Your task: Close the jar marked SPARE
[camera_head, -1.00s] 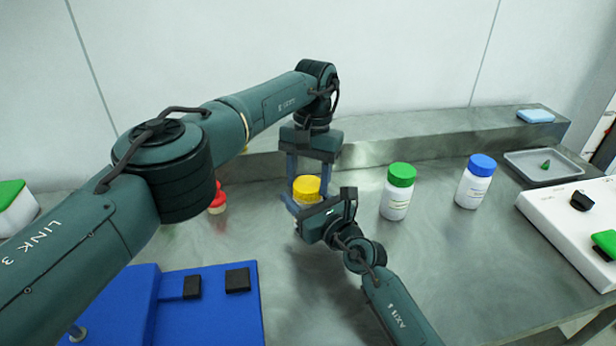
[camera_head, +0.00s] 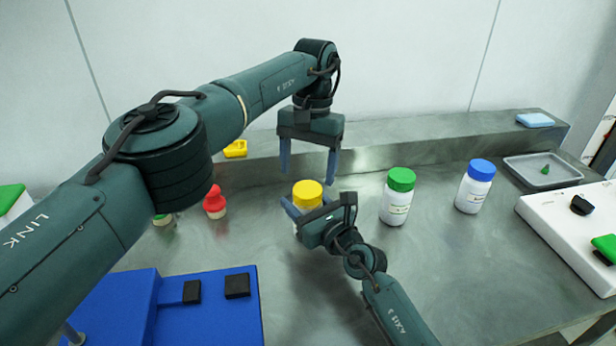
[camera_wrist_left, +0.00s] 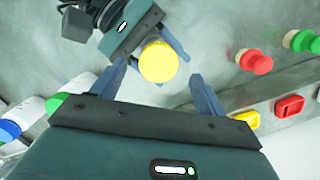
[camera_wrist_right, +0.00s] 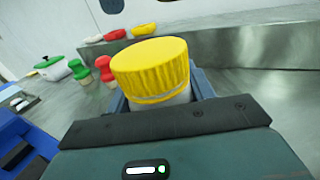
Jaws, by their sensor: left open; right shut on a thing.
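A white jar (camera_head: 303,203) with a yellow cap (camera_head: 308,188) stands upright near the middle of the steel bench. My right gripper (camera_head: 312,210) is shut around the jar's body, below the cap. In the right wrist view the ribbed yellow cap (camera_wrist_right: 152,70) sits on the jar, with a strip of white body below it. My left gripper (camera_head: 308,176) is open and empty above the cap, fingers pointing down. The left wrist view shows the cap (camera_wrist_left: 158,62) between and beyond its fingertips. No SPARE marking is readable; the jar's label is hidden.
A green-capped jar (camera_head: 397,197) and a blue-capped jar (camera_head: 475,186) stand to the right, near a tray (camera_head: 540,172) and a white device (camera_head: 575,230). A red-topped piece (camera_head: 214,203) stands left. A blue block (camera_head: 210,315) is at front left. A raised ledge runs behind.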

